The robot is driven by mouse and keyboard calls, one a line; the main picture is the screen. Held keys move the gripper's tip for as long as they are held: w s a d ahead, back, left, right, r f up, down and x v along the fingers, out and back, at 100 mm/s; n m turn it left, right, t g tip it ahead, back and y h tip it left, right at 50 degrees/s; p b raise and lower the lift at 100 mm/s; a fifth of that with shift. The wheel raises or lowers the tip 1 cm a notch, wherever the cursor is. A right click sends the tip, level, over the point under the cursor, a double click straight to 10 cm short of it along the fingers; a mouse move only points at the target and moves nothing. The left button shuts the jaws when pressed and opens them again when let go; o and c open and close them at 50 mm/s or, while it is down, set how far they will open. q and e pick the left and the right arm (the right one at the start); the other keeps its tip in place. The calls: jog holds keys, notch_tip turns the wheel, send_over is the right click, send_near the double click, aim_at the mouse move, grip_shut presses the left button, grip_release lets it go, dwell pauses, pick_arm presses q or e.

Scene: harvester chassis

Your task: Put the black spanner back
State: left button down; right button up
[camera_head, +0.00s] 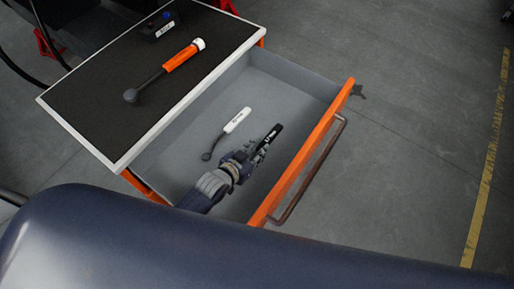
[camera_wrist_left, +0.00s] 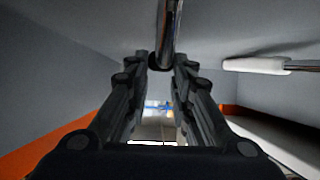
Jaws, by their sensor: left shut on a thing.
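The black spanner (camera_head: 269,138) is inside the open drawer (camera_head: 302,83), near its orange front. Its black handle with white lettering sticks out past my left gripper (camera_head: 246,157). That gripper is low in the drawer and shut on the spanner. In the left wrist view, a shiny dark shaft (camera_wrist_left: 169,28) of the spanner shows between the two fingertips (camera_wrist_left: 160,62). My fingers hide part of the spanner. I cannot tell whether it touches the drawer floor. My right gripper is not in view.
A white-handled spanner (camera_head: 236,121) lies in the drawer left of my gripper, and also shows in the left wrist view (camera_wrist_left: 254,65). An orange-handled tool (camera_head: 180,58) and a dark box (camera_head: 160,26) are on the black cart top (camera_head: 100,75). The drawer's right far part is clear.

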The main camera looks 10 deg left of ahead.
pick_arm(q)
jog(key=shift+f, duration=0.2)
jog(key=c, duration=1.3)
grip_release()
jog(key=shift+f, duration=0.1)
jog(key=v, duration=1.2)
